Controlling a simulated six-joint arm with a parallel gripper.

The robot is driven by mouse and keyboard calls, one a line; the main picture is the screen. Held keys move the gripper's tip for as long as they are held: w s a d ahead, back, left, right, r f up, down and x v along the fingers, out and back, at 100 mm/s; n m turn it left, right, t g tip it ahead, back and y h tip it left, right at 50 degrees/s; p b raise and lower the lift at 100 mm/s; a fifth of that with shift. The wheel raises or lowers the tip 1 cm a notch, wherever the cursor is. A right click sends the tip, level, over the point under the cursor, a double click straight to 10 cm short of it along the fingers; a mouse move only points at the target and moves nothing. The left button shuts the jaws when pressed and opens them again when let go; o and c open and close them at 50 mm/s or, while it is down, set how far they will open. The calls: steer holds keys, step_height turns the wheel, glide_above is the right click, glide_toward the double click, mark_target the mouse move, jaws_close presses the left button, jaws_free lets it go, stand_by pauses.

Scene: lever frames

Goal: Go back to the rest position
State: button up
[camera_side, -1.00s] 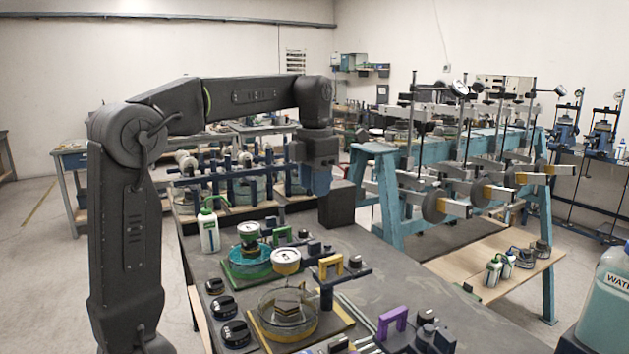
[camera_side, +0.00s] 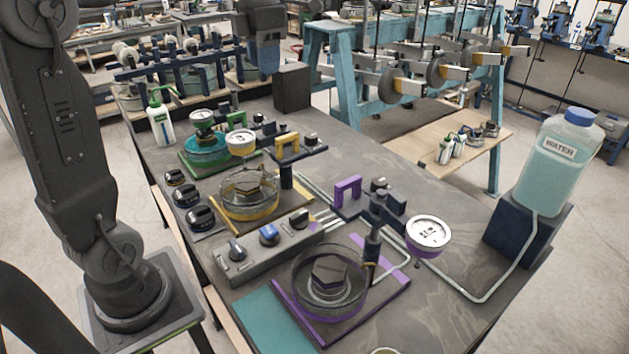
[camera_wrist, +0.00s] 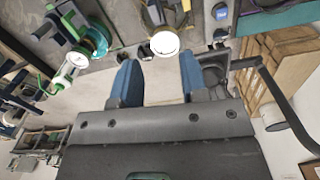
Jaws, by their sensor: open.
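My gripper (camera_side: 266,58) hangs fingers-down at the far end of the bench, beside a black block (camera_side: 292,90), in the side view. Its blue fingers stand apart with nothing between them in the wrist view (camera_wrist: 160,82). In the side view the fingers overlap, so the gap does not show there. My upper arm is cut off by the top edge of the side view.
The dark bench (camera_side: 440,240) carries cells with green, yellow and purple levers (camera_side: 347,188), dials and a knob box (camera_side: 265,245). A water bottle (camera_side: 556,160) stands at the right. A teal frame (camera_side: 330,75) with weights stands behind.

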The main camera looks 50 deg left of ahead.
steer(key=s+d+f+m+t, duration=0.2)
steer(key=s+d+f+m, duration=0.3)
steer(key=m, duration=1.2)
steer(key=s+d+f+m+t, duration=0.3)
steer(key=s+d+f+m, duration=0.3)
steer(key=m, duration=1.1)
steer(key=s+d, duration=0.4)
steer(key=shift+m, duration=0.3)
